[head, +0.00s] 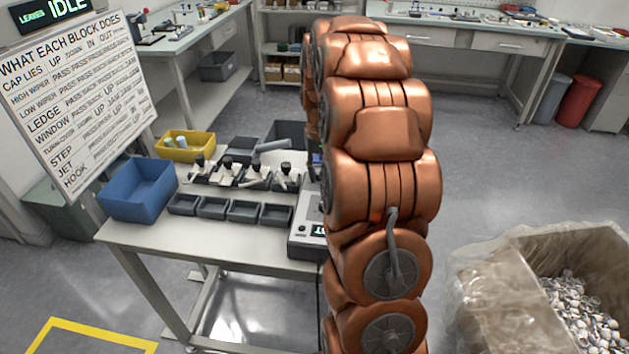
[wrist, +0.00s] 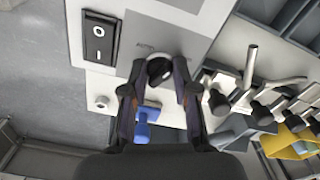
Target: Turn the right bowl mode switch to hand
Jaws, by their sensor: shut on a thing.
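A black round knob (wrist: 160,70) with a pale top sits on a light grey panel plate (wrist: 160,38), with small faint lettering beside it, in the wrist view. I take it for the mode switch; which way it points is not clear. My gripper (wrist: 159,77) has its two dark fingers on either side of the knob, shut on it. In the head view my copper arm hides the gripper and the knob.
A black rocker switch (wrist: 98,38) marked O and I and a blue part (wrist: 146,115) are close to the fingers. Several black-knobbed fixtures (head: 255,177), grey trays (head: 240,215) and a blue bin (head: 138,190) stand on the table. Open floor lies in front.

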